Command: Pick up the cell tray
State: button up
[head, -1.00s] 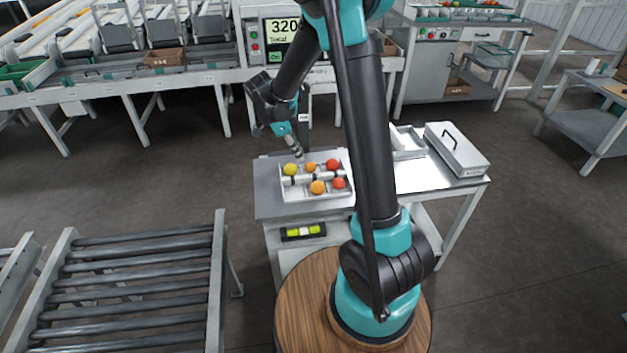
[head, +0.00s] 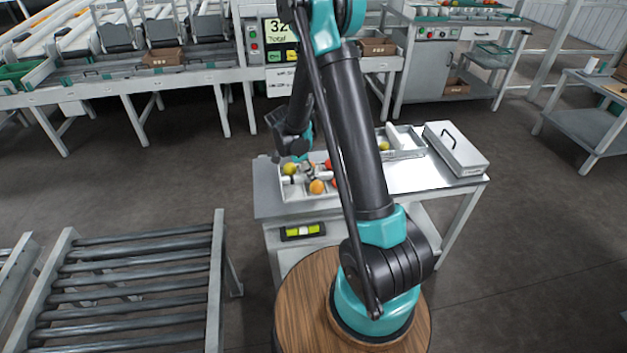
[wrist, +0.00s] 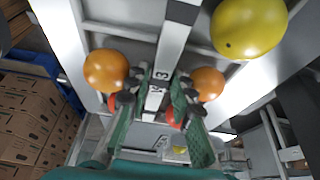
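The cell tray (head: 284,192) is a white tray holding yellow, orange and red tomatoes in two rows. It sits on the grey table and is partly hidden by my arm. A pale bar with printed numbers (wrist: 174,40) runs along its middle in the wrist view. My gripper (head: 309,165) is low over the tray. In the wrist view, the fingers of my gripper (wrist: 161,84) are apart, one on each side of the bar. Whether they touch it is unclear. A yellow tomato (wrist: 248,27) and orange tomatoes (wrist: 106,70) lie beside the bar.
A second tray (head: 408,154) with a yellow tomato stands right of the cell tray. A grey case with a black handle (head: 456,149) is at the table's right end. A roller conveyor (head: 135,285) is at the left front.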

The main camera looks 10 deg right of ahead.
grip_shut()
jog(key=shift+r, duration=0.15)
